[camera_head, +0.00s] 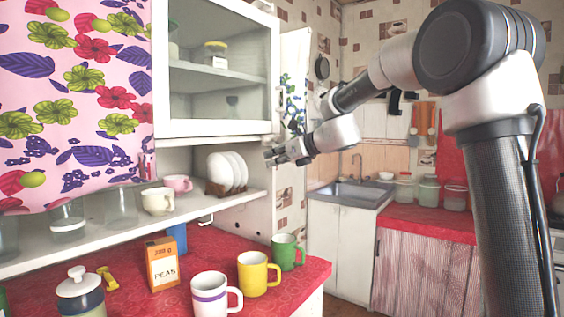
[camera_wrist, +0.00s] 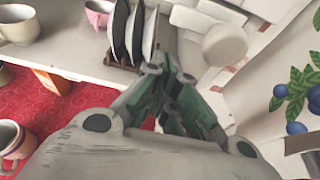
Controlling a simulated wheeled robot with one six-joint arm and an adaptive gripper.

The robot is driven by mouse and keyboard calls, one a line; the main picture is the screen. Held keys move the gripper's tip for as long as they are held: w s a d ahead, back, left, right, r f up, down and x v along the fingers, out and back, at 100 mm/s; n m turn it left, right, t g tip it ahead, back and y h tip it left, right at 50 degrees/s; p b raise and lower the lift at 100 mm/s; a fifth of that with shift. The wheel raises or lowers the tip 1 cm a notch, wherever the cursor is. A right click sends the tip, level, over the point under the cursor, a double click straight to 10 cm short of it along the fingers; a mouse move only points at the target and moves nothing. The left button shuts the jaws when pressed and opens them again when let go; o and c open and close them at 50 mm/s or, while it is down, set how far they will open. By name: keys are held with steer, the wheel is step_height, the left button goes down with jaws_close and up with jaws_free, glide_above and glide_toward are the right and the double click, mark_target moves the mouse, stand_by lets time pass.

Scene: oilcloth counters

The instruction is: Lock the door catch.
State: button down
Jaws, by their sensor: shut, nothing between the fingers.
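The white cabinet door (camera_head: 275,60) with glass panes is in the head view, above the shelf, and looks closed. A small pale fitting (camera_head: 281,105) is at its right edge; I cannot tell whether it is the catch or how it is set. My gripper (camera_head: 270,156) is just below the door's lower right corner, pointing left, with its fingers shut and empty. In the wrist view the shut fingers (camera_wrist: 176,78) are near a pale rounded part (camera_wrist: 225,45), which I cannot identify with certainty.
White plates (camera_head: 228,171) stand in a rack (camera_head: 216,190) on the shelf, left of my gripper. A pink cup (camera_head: 177,183) and cream cup (camera_head: 157,201) are farther left. Yellow (camera_head: 257,274), green (camera_head: 287,252) and white (camera_head: 210,295) mugs stand on the red counter below.

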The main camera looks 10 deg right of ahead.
mark_target(270, 139)
steer(key=shift+r, duration=1.2)
steer(key=shift+s+a+r+m+g+y, duration=0.15)
steer(key=shift+s+r+m+g+y, duration=0.2)
steer(key=shift+m, duration=0.45)
steer(key=m, duration=0.1)
steer(key=r+m+g+y, duration=0.1)
steer(key=r+m+y, duration=0.1)
steer(key=m, duration=0.1)
steer(key=shift+s+a, duration=0.1)
steer(key=shift+a, duration=0.15)
steer(key=shift+r, duration=0.35)
steer(key=shift+w+d+r, duration=0.1)
steer(key=shift+r, duration=0.4)
steer(key=shift+w+d+r, duration=0.1)
steer(key=shift+r, duration=0.35)
